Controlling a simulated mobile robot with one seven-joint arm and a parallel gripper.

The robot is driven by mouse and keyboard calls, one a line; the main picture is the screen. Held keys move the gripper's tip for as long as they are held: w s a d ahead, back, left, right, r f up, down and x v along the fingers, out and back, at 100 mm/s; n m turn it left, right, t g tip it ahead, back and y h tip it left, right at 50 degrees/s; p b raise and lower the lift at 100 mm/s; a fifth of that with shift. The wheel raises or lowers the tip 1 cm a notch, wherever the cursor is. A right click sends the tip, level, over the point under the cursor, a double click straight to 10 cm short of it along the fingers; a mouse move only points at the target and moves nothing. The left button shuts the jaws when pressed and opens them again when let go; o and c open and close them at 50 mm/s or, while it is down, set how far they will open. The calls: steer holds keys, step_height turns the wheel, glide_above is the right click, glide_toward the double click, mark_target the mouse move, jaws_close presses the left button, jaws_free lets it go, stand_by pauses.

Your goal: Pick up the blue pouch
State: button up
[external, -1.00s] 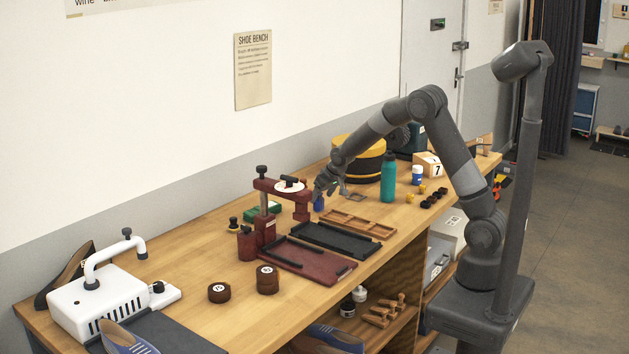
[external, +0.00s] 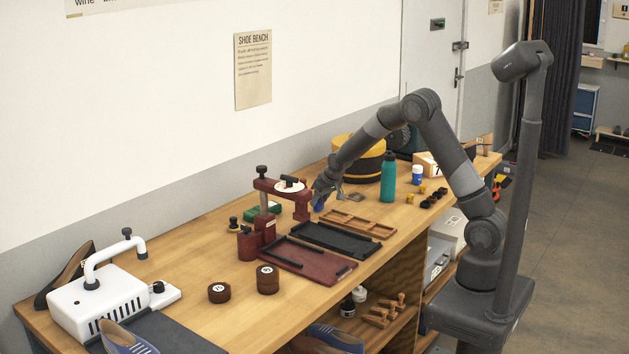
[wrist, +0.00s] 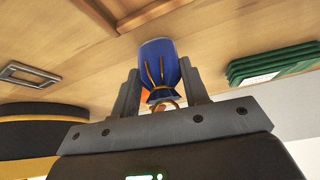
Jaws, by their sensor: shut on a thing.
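The blue pouch (wrist: 157,62) is between the two fingers of my gripper (wrist: 160,92) in the wrist view. It has a gold cord tied around its neck, with the cord end hanging between the fingers. The fingers are shut on the pouch from both sides. In the external view my gripper (external: 319,203) is low over the bench, just right of the dark red press, and only a little blue of the pouch shows there. I cannot tell whether the pouch touches the bench top.
The dark red press (external: 265,222) stands close left of my gripper. A wooden tray (external: 358,224) and a black tray (external: 335,242) lie in front. A teal bottle (external: 388,178) and a yellow-black round box (external: 362,160) stand to the right and behind. A green stack (wrist: 275,66) lies nearby.

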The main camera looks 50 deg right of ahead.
steer(key=shift+c, duration=0.7)
